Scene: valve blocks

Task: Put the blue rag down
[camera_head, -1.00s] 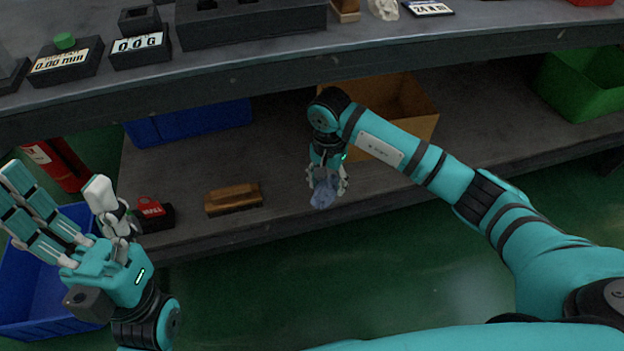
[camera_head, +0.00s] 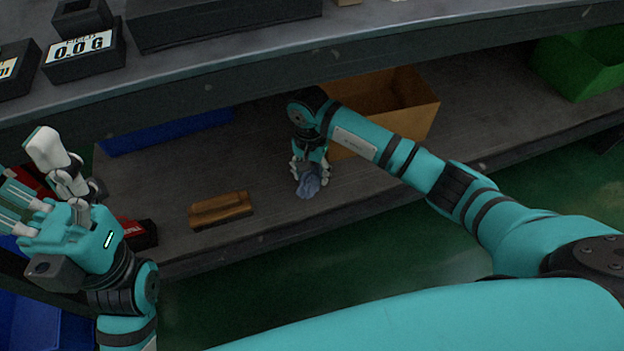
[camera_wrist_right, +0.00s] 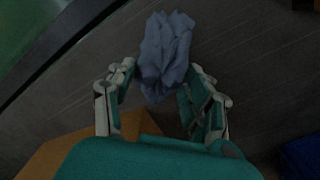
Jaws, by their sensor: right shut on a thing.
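The blue rag (camera_head: 308,184) is a crumpled grey-blue cloth at the fingertips of my right gripper (camera_head: 310,168), over the front part of the lower shelf (camera_head: 265,235). In the right wrist view the rag (camera_wrist_right: 165,55) lies between the fingers of the right gripper (camera_wrist_right: 160,95), which is shut on it. I cannot tell whether the rag touches the shelf. My left gripper (camera_head: 45,185) is at the left of the head view, raised in front of the shelf, fingers spread and empty.
A brown brush (camera_head: 220,209) lies on the lower shelf left of the rag. A cardboard box (camera_head: 400,105) stands behind my right gripper, a blue bin (camera_head: 170,132) at the back left, a green bin (camera_head: 585,65) at the right. The upper tabletop (camera_head: 400,45) overhangs the shelf.

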